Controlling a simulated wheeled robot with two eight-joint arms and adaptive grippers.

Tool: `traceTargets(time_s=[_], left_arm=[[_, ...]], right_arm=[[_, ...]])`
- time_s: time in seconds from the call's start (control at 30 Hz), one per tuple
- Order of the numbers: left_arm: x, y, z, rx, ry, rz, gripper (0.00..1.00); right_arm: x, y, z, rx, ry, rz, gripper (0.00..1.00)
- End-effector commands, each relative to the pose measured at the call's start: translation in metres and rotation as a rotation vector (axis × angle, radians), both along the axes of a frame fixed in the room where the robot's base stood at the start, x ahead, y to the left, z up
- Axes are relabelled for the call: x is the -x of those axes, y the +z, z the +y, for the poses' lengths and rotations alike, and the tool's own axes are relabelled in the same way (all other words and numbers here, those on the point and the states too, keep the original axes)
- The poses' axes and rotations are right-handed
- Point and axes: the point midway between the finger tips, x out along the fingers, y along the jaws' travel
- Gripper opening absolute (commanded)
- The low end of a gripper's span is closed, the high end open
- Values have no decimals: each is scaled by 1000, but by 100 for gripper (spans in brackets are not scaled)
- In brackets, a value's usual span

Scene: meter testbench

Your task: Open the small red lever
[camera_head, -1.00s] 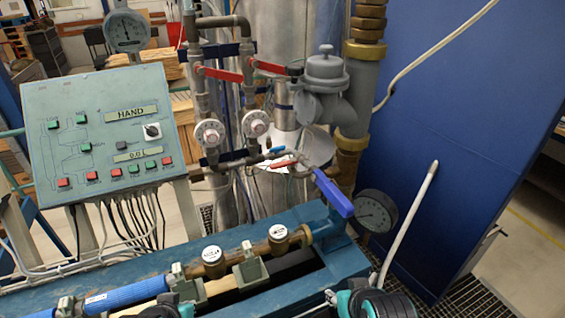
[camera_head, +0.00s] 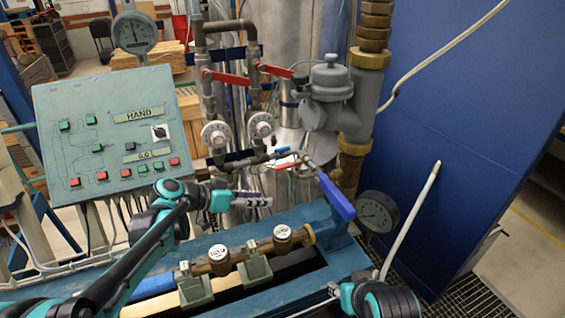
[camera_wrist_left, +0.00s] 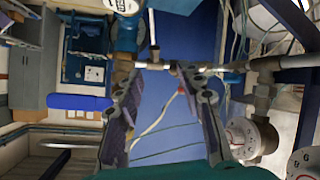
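The small red lever (camera_head: 287,165) sits on the thin pipe in the middle of the head view, just below a small blue handle (camera_head: 281,150). My left gripper (camera_head: 268,199) is below and slightly left of it, fingers pointing right, apart from the lever. In the left wrist view the left gripper (camera_wrist_left: 163,115) shows two fingers spread with nothing between them touching. A small red tip, seemingly the lever (camera_wrist_left: 181,90), appears in the gap beyond them. My right gripper (camera_head: 335,289) is low at the right; its fingers are too unclear to judge.
A large blue lever (camera_head: 336,196) is right of the left gripper; it also shows in the wrist view (camera_wrist_left: 78,102). Two larger red levers (camera_head: 226,77) sit higher on the pipes. Dials (camera_head: 216,134), a control panel (camera_head: 108,135) and a gauge (camera_head: 377,212) stand around.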

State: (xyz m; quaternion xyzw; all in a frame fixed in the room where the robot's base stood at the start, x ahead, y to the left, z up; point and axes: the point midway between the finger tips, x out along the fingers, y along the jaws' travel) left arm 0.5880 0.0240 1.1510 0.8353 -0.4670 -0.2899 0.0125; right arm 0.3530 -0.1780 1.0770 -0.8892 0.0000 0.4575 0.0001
Motion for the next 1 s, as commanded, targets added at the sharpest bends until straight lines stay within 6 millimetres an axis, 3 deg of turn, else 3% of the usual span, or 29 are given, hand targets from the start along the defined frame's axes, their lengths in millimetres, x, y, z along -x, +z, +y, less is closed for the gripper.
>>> traceTargets(time_s=[0.03,0.1,0.3,0.57,1.0], left_arm=[[-22,5,-4,49,-43,-57,38],[-44,9,-8,116,-103,-149,38],[-86,14,-9,267,-201,-386,38],[-100,14,-12,327,-229,-495,38],[-120,14,-72,326,-228,-493,38]], right_arm=[[0,5,0,0,0,0,40],[0,8,0,0,0,0,40],[0,15,0,0,0,0,40],[0,16,0,0,0,0,40],[0,7,0,0,0,0,40]])
